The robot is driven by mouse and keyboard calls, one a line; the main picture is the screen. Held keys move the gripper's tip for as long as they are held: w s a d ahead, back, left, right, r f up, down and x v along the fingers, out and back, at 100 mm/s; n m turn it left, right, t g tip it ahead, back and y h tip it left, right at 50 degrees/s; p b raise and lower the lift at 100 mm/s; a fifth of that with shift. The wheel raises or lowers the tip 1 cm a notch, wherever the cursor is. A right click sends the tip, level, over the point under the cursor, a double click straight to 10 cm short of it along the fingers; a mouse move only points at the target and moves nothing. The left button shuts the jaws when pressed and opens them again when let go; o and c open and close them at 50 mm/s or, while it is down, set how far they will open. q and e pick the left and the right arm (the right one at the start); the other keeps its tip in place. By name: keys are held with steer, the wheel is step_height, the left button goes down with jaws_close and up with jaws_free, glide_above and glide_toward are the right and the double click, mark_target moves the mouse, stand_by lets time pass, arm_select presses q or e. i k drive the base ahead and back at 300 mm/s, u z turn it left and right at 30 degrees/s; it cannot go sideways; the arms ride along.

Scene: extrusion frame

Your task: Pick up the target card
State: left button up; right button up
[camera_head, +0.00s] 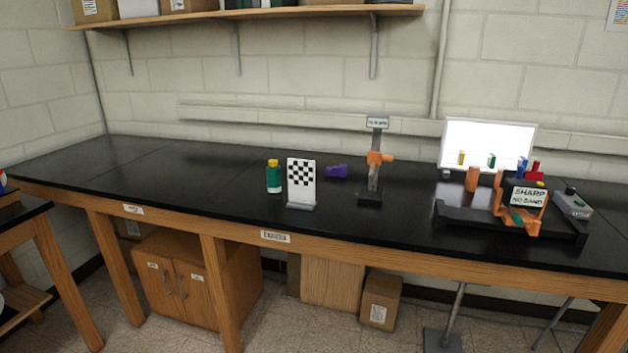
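The target card (301,182) is a white upright card with a black checkerboard on its upper part. It stands in a small grey base on the black bench top (170,184), near the front edge and left of the picture's middle. Its face is turned toward me. Neither of my grippers shows in the head view, and nothing touches the card from the front.
A green bottle with a yellow cap (273,177) stands close left of the card. A purple piece (336,171) lies behind it to the right. An orange clamp stand (374,170) and a black fixture (470,218) with a sign stand further right. The bench's left is clear.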

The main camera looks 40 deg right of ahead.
mark_target(301, 173)
steer(key=z, duration=0.55)
steer(key=i, duration=0.85)
steer(key=z, duration=0.85)
